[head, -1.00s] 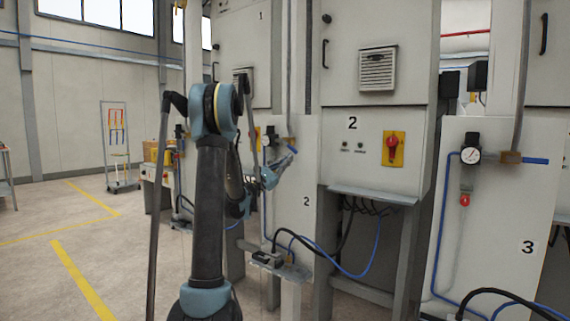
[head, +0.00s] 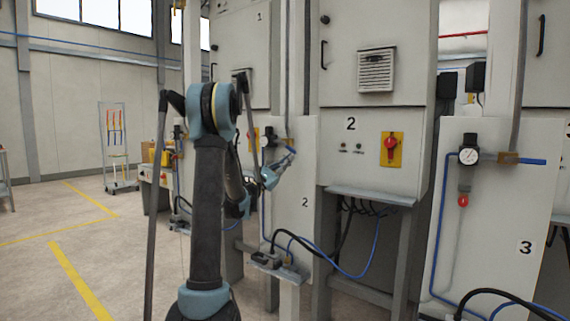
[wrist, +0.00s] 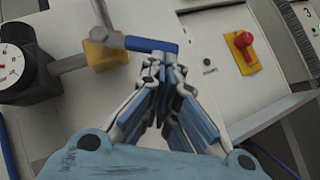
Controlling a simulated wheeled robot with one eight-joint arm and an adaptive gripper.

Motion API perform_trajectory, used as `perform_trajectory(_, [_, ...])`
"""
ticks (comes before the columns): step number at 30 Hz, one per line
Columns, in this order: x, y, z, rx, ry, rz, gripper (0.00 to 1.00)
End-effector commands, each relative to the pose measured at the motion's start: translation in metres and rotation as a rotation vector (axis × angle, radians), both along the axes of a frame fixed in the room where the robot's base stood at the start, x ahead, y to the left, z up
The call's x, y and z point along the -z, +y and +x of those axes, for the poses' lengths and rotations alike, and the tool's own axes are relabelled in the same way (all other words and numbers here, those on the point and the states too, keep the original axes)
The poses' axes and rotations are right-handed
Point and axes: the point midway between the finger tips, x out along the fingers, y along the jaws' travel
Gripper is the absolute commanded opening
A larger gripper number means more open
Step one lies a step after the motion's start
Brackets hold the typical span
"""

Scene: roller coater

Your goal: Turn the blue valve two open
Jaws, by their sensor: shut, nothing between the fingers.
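The blue valve handle of panel two (wrist: 150,44) sits at the top centre of the wrist view. It extends to the right from a brass valve body (wrist: 105,52), in line with the pipe. In the head view the handle (head: 291,150) is small, at the top right of the panel marked 2 (head: 300,181). My gripper (wrist: 170,62) is shut and empty, with its fingertips at the handle's right end. I cannot tell whether they touch it. In the head view my gripper (head: 287,163) is just below the handle.
A pressure gauge (wrist: 14,62) on a black regulator is left of the valve. A red rotary switch on a yellow plate (wrist: 241,48) is to the right. Panel three (head: 500,220) has a similar blue handle (head: 532,161). Open floor (head: 105,245) lies to the left.

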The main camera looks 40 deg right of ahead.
Motion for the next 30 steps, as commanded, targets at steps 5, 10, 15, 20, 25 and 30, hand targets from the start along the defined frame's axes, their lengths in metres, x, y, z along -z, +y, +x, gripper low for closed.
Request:
perform_trajectory(5, [-0.003, -0.002, -0.004, 0.001, 0.0, 0.001, 0.0])
perform_trajectory(10, [-0.008, -0.003, -0.011, 0.002, 0.001, 0.001, 0.0])
perform_trajectory(15, [-0.014, -0.005, -0.017, 0.001, 0.001, 0.0, 0.0])
perform_trajectory(20, [-0.019, -0.006, -0.021, 0.0, 0.0, 0.0, 0.0])
perform_trajectory(25, [-0.022, -0.007, -0.023, 0.0, 0.0, 0.0, 0.0])
perform_trajectory(30, [-0.022, -0.007, -0.023, 0.0, 0.0, 0.0, 0.0])
